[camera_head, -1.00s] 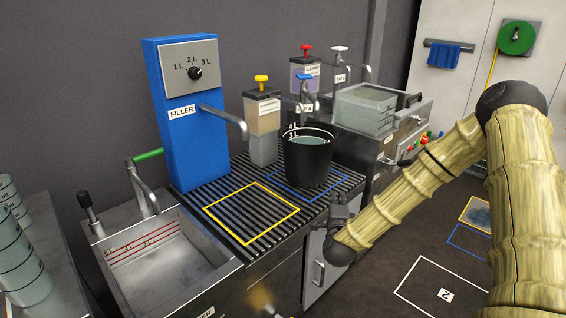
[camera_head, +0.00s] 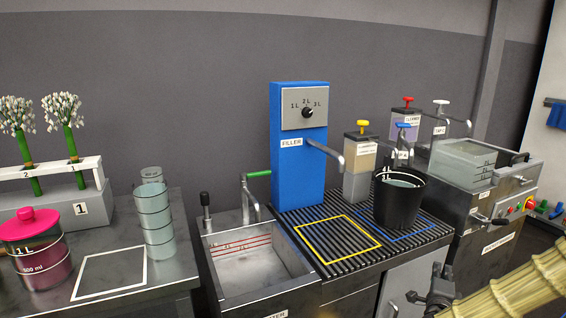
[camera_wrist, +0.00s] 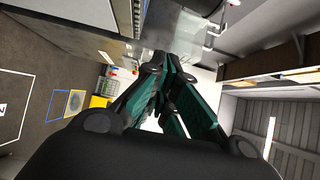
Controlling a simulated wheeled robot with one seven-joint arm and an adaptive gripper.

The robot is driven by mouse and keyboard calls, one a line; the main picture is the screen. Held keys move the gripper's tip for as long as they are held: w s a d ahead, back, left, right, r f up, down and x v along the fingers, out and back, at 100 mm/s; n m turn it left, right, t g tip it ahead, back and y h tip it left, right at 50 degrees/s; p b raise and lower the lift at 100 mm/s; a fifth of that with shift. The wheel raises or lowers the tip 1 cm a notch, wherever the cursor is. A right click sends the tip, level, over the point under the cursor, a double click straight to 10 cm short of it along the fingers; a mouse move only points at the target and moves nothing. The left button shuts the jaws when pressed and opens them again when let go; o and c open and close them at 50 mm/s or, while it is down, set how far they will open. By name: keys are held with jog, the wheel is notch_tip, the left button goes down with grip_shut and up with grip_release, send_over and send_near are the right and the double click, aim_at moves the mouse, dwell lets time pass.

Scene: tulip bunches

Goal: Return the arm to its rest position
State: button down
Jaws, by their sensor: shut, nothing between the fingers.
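My arm (camera_head: 525,293) shows at the lower right of the head view, with a pale, ringed, bamboo-like cover. My gripper (camera_head: 437,287) is at its end, dark and small, in front of the cabinet below the black bucket. In the wrist view my gripper (camera_wrist: 163,78) has its teal-padded dark fingers drawn together at the tips, with nothing held between them. The rest of the arm is outside the head view.
A black bucket (camera_head: 399,203) with liquid stands on the slatted rack, inside the blue outline. A blue filler (camera_head: 297,165) and a sink (camera_head: 262,267) are to its left. A side table (camera_head: 170,285) holds a pink-lidded jar (camera_head: 37,250), clear containers and white flowers. Floor outlines show in the wrist view.

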jog(key=s+a+f+n+g+y, duration=0.2)
jog(key=s+a+f+n+y, duration=0.25)
jog(key=a+f, duration=0.35)
jog(key=s+a+f+n+g+y, duration=0.2)
jog(key=s+a+f+n+y, duration=0.15)
jog(key=a+f+n, duration=0.5)
jog(key=s+a+f+n+g+y, duration=0.1)
jog(key=s+a+f+n+g, duration=0.25)
jog(key=s+f, duration=0.55)
jog(key=s+a+f+n+g, duration=0.35)
jog(key=s+f, duration=0.25)
jog(key=s, duration=0.7)
jog(key=s+f+n+g, duration=0.1)
jog(key=s+n+g, duration=0.3)
jog(key=s, duration=1)
notch_tip(320, 180, up, 21)
jog(key=p, duration=2.1)
jog(key=shift+d+f+m+g, duration=0.2)
jog(key=shift+m+g, duration=0.1)
jog(key=shift+g, duration=0.1)
jog(key=shift+w, duration=0.15)
jog(key=shift+d, duration=0.1)
